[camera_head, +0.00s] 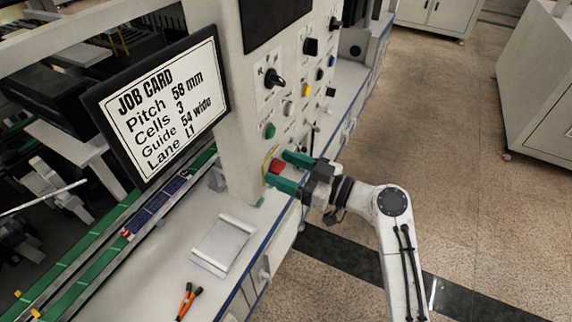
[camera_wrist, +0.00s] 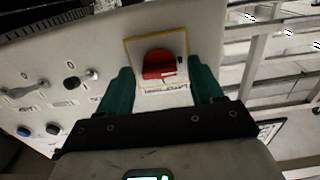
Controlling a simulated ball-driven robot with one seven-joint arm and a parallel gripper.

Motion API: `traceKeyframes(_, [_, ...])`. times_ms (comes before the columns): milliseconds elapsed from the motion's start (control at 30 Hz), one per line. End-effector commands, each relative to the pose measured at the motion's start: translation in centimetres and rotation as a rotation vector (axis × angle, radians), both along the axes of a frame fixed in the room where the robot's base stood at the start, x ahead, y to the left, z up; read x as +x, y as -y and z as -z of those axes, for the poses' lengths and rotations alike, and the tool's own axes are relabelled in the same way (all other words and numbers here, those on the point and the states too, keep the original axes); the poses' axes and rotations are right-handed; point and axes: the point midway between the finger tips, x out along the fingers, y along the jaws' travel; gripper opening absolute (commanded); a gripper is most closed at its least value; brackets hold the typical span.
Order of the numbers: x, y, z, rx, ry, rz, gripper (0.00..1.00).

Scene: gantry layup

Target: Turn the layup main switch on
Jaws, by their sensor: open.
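The main switch is a red knob (camera_wrist: 158,62) on a yellow-edged plate (camera_wrist: 133,45), low on the pale control panel. In the head view the red knob (camera_head: 277,167) shows partly between my green fingers. My gripper (camera_wrist: 163,66) is open, with one finger on either side of the knob in the wrist view. I cannot tell whether either finger touches it. Small lettering under the knob is partly hidden and too blurred to read.
Above the red knob, the panel (camera_head: 258,118) carries a green button (camera_head: 269,130), a black rotary knob (camera_head: 273,79) and several other controls. A job card screen (camera_head: 160,103) stands left. Orange-handled pliers (camera_head: 187,300) and a white tray (camera_head: 223,245) lie on the bench.

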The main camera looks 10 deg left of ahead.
Motion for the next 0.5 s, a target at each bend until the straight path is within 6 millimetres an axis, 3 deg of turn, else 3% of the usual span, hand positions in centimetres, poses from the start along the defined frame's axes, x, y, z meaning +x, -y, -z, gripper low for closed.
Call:
traceKeyframes(300, [0.1, -0.22, 0.05, 0.0, 0.0, 0.001, 0.66])
traceKeyframes(500, [0.09, -0.2, 0.03, 0.0, 0.0, 0.001, 0.47])
